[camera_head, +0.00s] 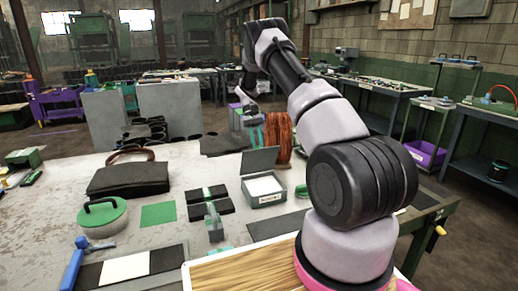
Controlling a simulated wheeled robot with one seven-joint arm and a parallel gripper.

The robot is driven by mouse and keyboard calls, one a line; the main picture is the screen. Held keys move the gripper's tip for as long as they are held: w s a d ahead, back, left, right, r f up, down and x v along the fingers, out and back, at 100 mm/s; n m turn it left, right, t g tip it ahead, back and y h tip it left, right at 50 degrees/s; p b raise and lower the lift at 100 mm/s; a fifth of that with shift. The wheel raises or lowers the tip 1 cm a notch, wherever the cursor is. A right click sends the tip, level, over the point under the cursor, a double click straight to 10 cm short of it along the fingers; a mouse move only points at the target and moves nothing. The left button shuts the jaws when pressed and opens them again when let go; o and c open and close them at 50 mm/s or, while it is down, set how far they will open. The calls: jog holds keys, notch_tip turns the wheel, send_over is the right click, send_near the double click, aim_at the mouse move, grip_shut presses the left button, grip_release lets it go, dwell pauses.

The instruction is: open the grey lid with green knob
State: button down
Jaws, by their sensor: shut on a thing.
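A small grey box (265,193) with a pale inside and a label on its front stands on the table near the middle. Its grey lid (259,160) is raised, nearly upright, at the back of the box. My gripper (251,117) is small in the view, above and behind the lid. A small green piece shows at its fingertips, and it looks shut on this green knob. The exact contact is too small to see clearly. The lid's far face is hidden from this view.
A green disc with a black handle (102,214), a black bag (129,178) and black blocks with a green strap (208,199) lie left of the box. An orange coil (279,137) stands behind the lid. A wooden board (240,273) lies in front.

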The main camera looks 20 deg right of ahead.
jog(key=c, duration=0.5)
grip_release()
jog(key=shift+a, duration=0.3)
jog(key=shift+c, duration=0.2)
jog(key=v, duration=1)
jog(key=shift+w+r, duration=0.2)
jog(key=shift+r, duration=0.15)
jog(key=shift+d, duration=0.1)
